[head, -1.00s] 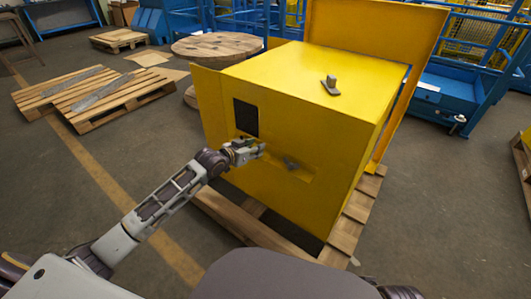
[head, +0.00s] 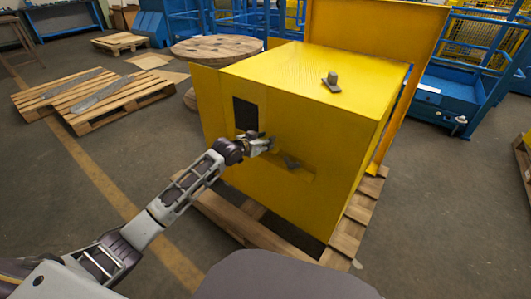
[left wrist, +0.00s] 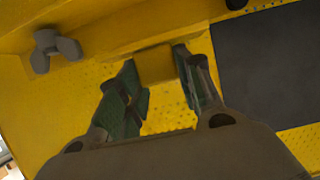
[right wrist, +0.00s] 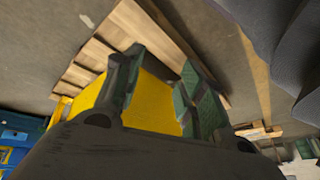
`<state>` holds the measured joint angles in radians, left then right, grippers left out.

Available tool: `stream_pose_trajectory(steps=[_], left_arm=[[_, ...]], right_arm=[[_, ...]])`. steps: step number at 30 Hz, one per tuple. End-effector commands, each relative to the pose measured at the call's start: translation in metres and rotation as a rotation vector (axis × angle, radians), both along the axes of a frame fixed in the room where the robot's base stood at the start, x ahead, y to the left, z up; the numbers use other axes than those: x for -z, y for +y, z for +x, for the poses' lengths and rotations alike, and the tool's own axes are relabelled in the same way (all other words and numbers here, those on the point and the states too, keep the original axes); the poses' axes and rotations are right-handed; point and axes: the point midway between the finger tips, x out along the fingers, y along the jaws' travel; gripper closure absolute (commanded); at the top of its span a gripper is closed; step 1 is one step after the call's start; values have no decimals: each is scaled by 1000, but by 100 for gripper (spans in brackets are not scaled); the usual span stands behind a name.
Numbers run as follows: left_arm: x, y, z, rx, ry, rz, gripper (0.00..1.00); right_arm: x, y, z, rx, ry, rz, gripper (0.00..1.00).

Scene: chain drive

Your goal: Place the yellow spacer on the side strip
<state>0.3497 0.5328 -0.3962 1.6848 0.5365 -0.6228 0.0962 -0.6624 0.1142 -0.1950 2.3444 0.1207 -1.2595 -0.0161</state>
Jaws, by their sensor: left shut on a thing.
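The yellow spacer (left wrist: 154,66) is a small yellow block between the fingertips of my left gripper (left wrist: 157,62) in the left wrist view. The gripper is shut on it, close to the yellow housing (head: 340,120). In the head view my left gripper (head: 269,144) is at the housing's front face, and the spacer cannot be made out there. A yellow ledge (left wrist: 120,38), possibly the side strip, runs just beyond the spacer in the left wrist view. I cannot tell whether they touch. My right gripper (right wrist: 163,62) is open and empty in the right wrist view, and outside the head view.
A dark panel (head: 245,113) is on the front face. A grey part (head: 331,82) sits on top. The housing stands on a wooden pallet (head: 345,237).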

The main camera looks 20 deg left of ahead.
Motion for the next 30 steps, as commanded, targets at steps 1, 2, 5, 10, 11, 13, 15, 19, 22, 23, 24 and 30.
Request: stream_pose_trajectory(steps=[1, 2, 5, 10, 11, 13, 15, 19, 22, 23, 24, 30], left_arm=[[5, 0, 0, 0, -2, -1, 92], [7, 0, 0, 0, -3, -1, 92], [13, 0, 0, 0, -3, -1, 92], [14, 0, 0, 0, -3, -1, 92], [14, 0, 0, 0, -3, -1, 92], [14, 0, 0, 0, -3, -1, 92], [13, 0, 0, 0, -3, -1, 92], [16, 0, 0, 0, -3, -1, 92], [22, 0, 0, 0, -2, -1, 92], [24, 0, 0, 0, -2, -1, 92], [28, 0, 0, 0, -2, -2, 92], [49, 0, 0, 0, -2, -2, 92]], right_arm=[[5, 1, 1, 2, -7, 5, 60], [7, 2, 1, 2, -10, 9, 60], [12, 3, 2, 4, -19, 18, 60], [12, 4, 3, 5, -24, 22, 60], [12, 4, 3, 5, -24, 22, 60], [12, 4, 3, 5, -24, 21, 60], [12, 4, 3, 5, -24, 21, 60], [13, 4, 3, 5, -26, 23, 60], [16, 5, 5, 7, -34, 30, 60], [17, 5, 6, 8, -38, 33, 60], [22, 6, 6, 10, -46, 39, 60], [48, 12, 6, 22, -71, 72, 60]])
